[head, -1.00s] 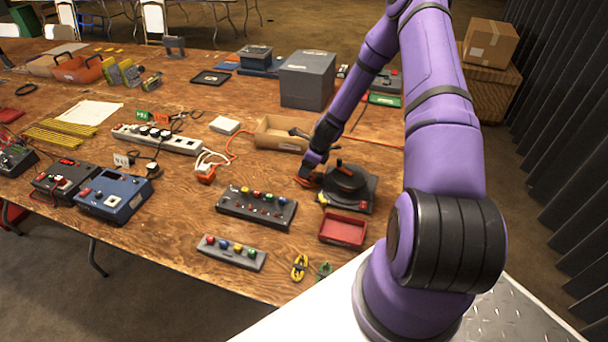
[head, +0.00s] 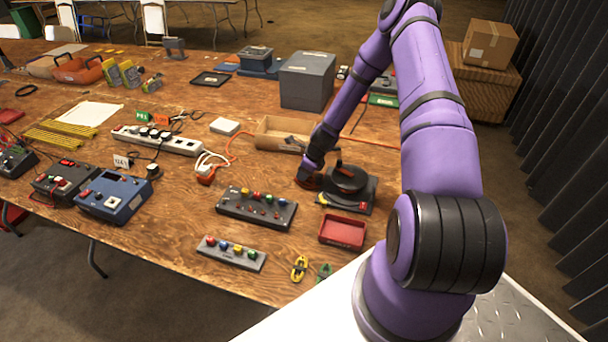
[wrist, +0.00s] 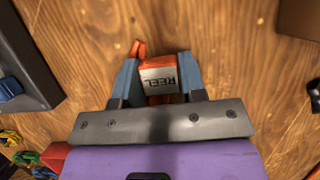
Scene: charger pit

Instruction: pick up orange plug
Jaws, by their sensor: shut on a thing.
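The orange plug (wrist: 159,64) has a white label reading "REEL", upside down in the wrist view. My gripper (wrist: 158,70) is shut on it, with one blue-grey finger on each side. A short orange piece sticks out beyond the plug at its upper left. In the head view my gripper (head: 308,180) is low at the tabletop, just left of the black cable reel (head: 347,180). The plug is mostly hidden there by the gripper. I cannot tell whether the plug touches the table.
A red tray (head: 343,231) lies in front of the reel, and a button panel (head: 257,207) to the left. A cardboard tray (head: 283,133) is behind my gripper. An orange connector (head: 206,174) with white cords lies farther left. Bare wood lies between it and my gripper.

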